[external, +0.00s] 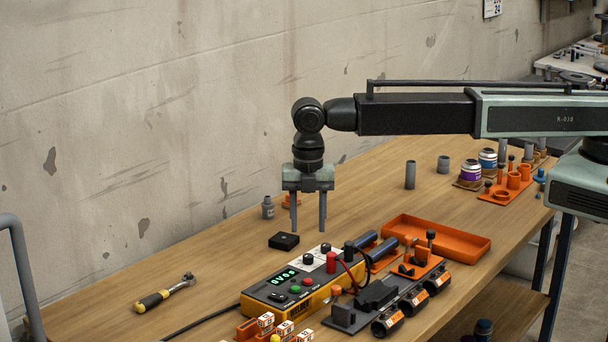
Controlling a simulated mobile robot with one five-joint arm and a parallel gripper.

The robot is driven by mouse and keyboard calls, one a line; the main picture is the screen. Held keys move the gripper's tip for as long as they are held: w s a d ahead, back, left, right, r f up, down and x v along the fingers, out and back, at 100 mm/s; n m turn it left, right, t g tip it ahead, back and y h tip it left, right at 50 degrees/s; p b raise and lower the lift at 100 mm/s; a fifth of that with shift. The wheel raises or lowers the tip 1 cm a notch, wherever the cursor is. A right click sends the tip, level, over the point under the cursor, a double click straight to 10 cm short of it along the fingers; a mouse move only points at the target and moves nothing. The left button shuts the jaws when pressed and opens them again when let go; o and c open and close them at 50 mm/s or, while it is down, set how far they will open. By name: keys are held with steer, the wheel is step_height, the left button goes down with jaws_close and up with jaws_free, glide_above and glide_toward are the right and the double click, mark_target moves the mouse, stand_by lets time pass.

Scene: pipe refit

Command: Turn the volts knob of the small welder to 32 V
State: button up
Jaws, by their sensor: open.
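The small welder (262,294) is a yellow box with a dark top, lying on the wooden bench. Its display (284,276) is lit green, but I cannot read the digits surely. Two black knobs, a nearer one (308,259) and a farther one (325,248), stand on a pale panel at its right part. I cannot tell which one is the volts knob. Red and green buttons sit below the display. My gripper (308,229) points straight down with its two fingers apart and empty. In the picture it is just above the knobs, touching nothing.
A black block (284,241) and a small grey bottle (268,208) stand behind the welder. An orange tray (437,238) and a clamp fixture lie to its right. A ratchet (165,292) lies to the left. Orange-and-white blocks (284,330) stand in front. The back middle of the bench is mostly clear.

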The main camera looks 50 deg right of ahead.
mark_target(308, 255)
step_height(308, 255, down, 8)
steer(key=b, duration=0.7)
steer(key=shift+b, duration=0.4)
steer(key=shift+r, duration=0.1)
jaws_close()
